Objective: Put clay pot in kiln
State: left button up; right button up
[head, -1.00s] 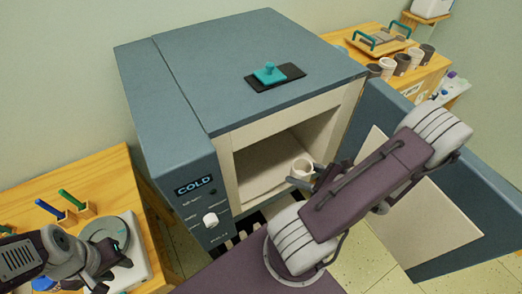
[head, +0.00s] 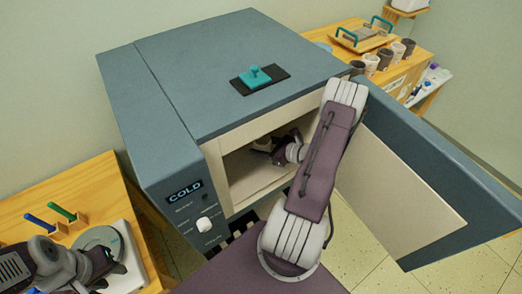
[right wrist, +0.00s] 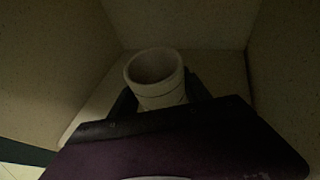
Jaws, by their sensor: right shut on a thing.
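The kiln (head: 240,60) is a blue-grey box with a cream-lined chamber, its door (head: 425,165) swung open to the right. My right gripper (head: 278,150) reaches inside the chamber. It is shut on the pale clay pot (right wrist: 155,77), which looks upright with its open mouth showing in the right wrist view. In the head view the pot (head: 262,142) is partly hidden by the gripper. I cannot tell whether the pot touches the chamber floor. My left gripper (head: 108,270) is low at the left beside the pottery wheel; its jaw state is unclear.
The kiln's front panel reads COLD above a white knob (head: 205,225). A wooden table (head: 70,190) with tools stands at left. Several cups (head: 385,58) stand on the shelf behind right.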

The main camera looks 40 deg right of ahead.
notch_tip(320, 180, down, 3)
jog(key=shift+w+a+r, duration=0.1)
jog(key=shift+r, duration=0.05)
jog(key=shift+w+f, duration=0.15)
jog(key=shift+f, duration=0.2)
jog(key=o, duration=1.1)
jog(key=shift+f, duration=0.1)
jog(key=shift+c, duration=0.2)
jog(key=o, duration=0.4)
jog(key=shift+r+p, duration=0.3)
jog(key=shift+r, duration=0.1)
jog(key=v, duration=0.7)
jog(key=shift+s+f+b, duration=0.1)
jog(key=shift+s+b, duration=0.2)
jog(key=shift+b, duration=0.1)
